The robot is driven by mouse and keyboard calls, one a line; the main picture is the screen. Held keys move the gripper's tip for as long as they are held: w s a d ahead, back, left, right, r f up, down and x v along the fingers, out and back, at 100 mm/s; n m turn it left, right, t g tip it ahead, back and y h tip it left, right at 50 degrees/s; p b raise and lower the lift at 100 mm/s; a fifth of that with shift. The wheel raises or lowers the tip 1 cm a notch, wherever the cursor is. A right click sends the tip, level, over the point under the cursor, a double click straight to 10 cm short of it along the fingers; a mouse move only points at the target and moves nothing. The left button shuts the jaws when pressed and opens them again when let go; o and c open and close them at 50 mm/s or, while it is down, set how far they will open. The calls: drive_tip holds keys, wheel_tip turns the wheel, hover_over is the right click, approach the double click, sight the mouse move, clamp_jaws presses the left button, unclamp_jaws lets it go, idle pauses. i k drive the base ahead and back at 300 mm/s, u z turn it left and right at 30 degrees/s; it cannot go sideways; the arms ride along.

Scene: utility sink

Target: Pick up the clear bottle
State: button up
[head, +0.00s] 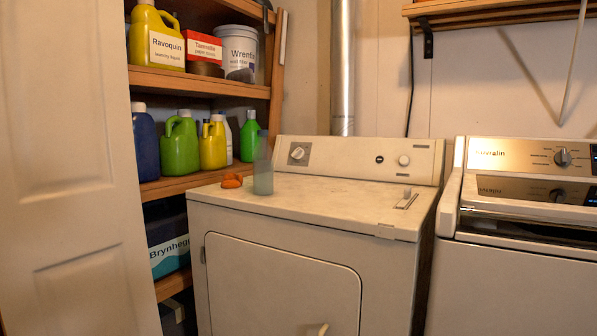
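The clear bottle (263,182) stands upright on the left part of the white dryer top (330,193). Its lower part looks pale blue-green, and its see-through upper part is hard to make out against the shelf edge behind it. My gripper is not in view.
Small orange items (232,181) lie just left of the bottle. Wooden shelves (200,84) with jugs and tubs stand behind and left. A white door (65,170) fills the left side. A second washing machine (520,230) stands right. The middle of the dryer top is clear.

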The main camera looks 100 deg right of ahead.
sight(262, 158)
drive_tip(key=z, duration=4.1)
drive_tip(key=i, duration=0.9)
drive_tip(key=u, duration=2.7)
